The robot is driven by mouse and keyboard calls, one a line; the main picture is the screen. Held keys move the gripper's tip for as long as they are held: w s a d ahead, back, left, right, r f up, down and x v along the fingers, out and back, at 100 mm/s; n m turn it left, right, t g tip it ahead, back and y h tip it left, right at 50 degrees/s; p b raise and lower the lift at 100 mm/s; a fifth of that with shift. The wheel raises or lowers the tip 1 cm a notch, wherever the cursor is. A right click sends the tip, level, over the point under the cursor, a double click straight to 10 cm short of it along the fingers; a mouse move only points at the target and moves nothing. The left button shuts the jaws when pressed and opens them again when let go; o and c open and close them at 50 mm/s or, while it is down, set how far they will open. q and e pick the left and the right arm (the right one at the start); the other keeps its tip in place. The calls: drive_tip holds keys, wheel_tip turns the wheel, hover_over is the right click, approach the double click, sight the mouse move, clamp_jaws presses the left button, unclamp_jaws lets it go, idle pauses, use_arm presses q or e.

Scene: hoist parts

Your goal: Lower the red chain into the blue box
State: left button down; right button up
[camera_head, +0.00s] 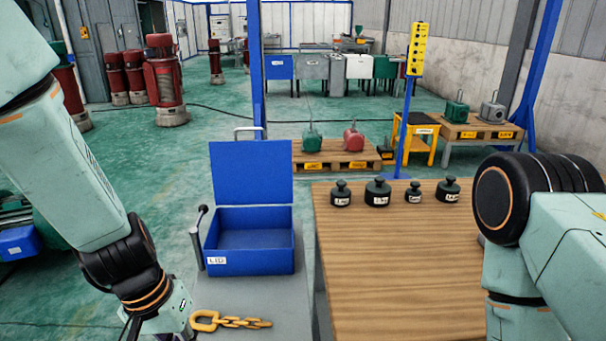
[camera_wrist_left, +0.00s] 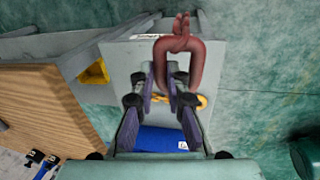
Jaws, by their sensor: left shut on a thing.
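My left gripper (camera_wrist_left: 160,68) is shut on one leg of this link. In the head view my left wrist is at lower left, its fingers and the red chain out of sight. The blue box (camera_head: 285,262) stands on a grey bench with its lid (camera_head: 250,172) raised and its inside looking empty. It also shows in the left wrist view (camera_wrist_left: 155,140). My right gripper is out of view.
A yellow chain (camera_head: 232,322) lies on the grey bench (camera_head: 235,292) in front of the box. A black-knobbed lever (camera_head: 199,240) stands at the box's left. The wooden table (camera_head: 410,270) on the right carries several dark weights along its far edge.

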use_arm(q)
drive_tip(key=shift+w+f+b, duration=0.15)
drive_tip(key=shift+f+b, duration=0.6)
drive_tip(key=shift+f, duration=0.15)
wheel_tip(320, 180, up, 4)
drive_tip(key=shift+w+r, duration=0.1)
drive_tip(key=shift+r, duration=0.15)
drive_tip(key=shift+s+r, duration=0.2)
drive_tip(key=shift+r, duration=0.2)
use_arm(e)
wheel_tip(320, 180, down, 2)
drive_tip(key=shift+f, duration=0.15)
use_arm(q)
drive_tip(key=shift+s+f, duration=0.1)
drive_tip(key=shift+f, duration=0.05)
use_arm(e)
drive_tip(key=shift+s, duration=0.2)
